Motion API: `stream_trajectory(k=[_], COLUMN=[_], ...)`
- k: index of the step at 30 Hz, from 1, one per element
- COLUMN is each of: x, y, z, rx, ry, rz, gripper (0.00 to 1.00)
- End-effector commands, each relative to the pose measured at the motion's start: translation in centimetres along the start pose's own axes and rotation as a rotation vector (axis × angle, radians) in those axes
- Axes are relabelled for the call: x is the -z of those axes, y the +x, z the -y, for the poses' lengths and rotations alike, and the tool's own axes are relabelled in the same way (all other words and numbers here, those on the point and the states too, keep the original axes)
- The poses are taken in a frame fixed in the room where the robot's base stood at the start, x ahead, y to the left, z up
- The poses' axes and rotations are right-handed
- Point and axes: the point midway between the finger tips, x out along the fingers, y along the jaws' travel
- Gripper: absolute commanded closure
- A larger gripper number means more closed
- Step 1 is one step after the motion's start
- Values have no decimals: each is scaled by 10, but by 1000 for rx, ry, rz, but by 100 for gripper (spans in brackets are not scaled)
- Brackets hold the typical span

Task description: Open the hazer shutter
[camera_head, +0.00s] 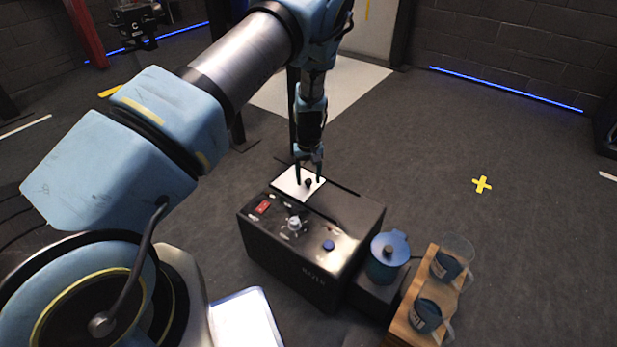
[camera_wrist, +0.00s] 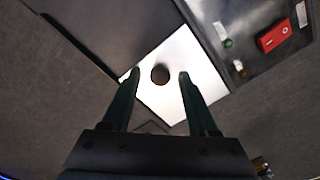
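The hazer is a black box (camera_head: 352,222) on the floor in the head view. Its shutter looks like the pale square plate (camera_head: 290,188) with a dark round knob (camera_head: 308,182) on top; the wrist view shows the plate (camera_wrist: 178,97) and the knob (camera_wrist: 160,74) too. My gripper (camera_head: 309,178) points down over the plate. In the wrist view my gripper (camera_wrist: 157,78) has its fingers apart, one on each side of the knob, with gaps between. I cannot tell how far the fingertips are above the plate.
The box top also holds a red switch (camera_head: 263,207), a pale dial (camera_head: 294,224) and a blue button (camera_head: 328,245). A blue lidded pot (camera_head: 388,262) and a wooden stand (camera_head: 401,325) with two mugs stand to the right. Open floor lies beyond.

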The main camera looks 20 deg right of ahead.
Motion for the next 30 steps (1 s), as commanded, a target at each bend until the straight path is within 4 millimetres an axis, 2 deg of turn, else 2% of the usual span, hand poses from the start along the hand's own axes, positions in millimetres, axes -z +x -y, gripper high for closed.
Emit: stream_trajectory(k=[2, 15, 30], x=[0, 0, 0], y=[0, 0, 0], z=[0, 0, 0], rx=[0, 0, 0], ry=[0, 0, 0], rz=[0, 0, 0], gripper=[51, 100, 100])
